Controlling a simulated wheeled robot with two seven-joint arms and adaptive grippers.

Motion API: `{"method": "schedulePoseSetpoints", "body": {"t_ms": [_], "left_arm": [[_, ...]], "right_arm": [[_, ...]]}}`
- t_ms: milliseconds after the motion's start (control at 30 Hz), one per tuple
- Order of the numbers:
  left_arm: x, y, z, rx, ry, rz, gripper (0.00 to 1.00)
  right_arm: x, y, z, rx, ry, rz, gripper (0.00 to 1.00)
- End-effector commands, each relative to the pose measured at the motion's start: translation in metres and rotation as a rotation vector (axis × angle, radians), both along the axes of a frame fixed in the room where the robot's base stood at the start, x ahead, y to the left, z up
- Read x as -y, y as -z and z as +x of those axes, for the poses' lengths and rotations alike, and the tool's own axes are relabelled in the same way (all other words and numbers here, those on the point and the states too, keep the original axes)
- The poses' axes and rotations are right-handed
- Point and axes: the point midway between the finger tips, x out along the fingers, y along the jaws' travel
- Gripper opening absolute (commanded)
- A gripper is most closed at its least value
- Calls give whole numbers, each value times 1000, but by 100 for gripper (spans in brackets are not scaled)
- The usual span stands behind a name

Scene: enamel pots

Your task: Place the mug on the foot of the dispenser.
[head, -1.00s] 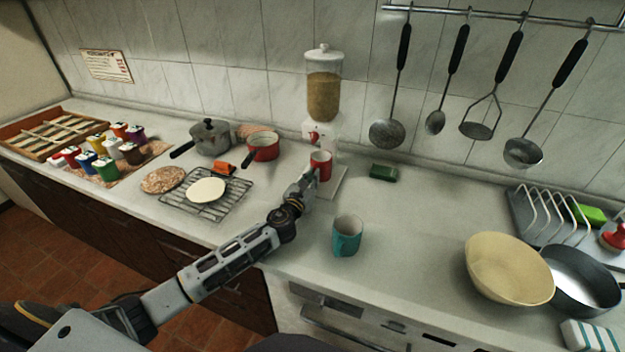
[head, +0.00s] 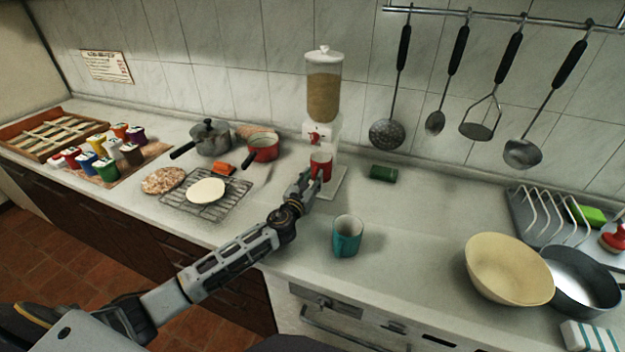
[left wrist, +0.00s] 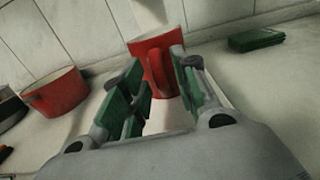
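A red mug (head: 321,160) is upright at the white foot (head: 333,184) of the dispenser (head: 323,95), below its spout. In the left wrist view the mug (left wrist: 158,48) has its handle turned towards me. My left gripper (head: 311,181) is at the mug's near side. In the left wrist view its two fingers (left wrist: 160,93) are apart, one on each side of the handle, with a gap to the handle. The mug's base is partly hidden by the fingers. My right gripper is not in view.
A teal mug (head: 347,236) stands right of my left arm. A green sponge-like block (head: 383,173) lies right of the dispenser. A red saucepan (head: 263,148), a grey pot (head: 210,138) and a wire rack (head: 228,203) are to the left. A cream bowl (head: 508,268) is at right.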

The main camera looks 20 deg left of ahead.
Motion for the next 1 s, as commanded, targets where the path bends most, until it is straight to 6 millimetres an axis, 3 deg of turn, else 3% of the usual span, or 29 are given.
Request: {"method": "schedulePoseSetpoints", "body": {"t_ms": [500, 1000], "left_arm": [[-2, 1, -42, -1, 1, 1, 30], [-4, 1, -88, -1, 0, 1, 30]], "right_arm": [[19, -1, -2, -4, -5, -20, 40], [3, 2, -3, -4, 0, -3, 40]]}}
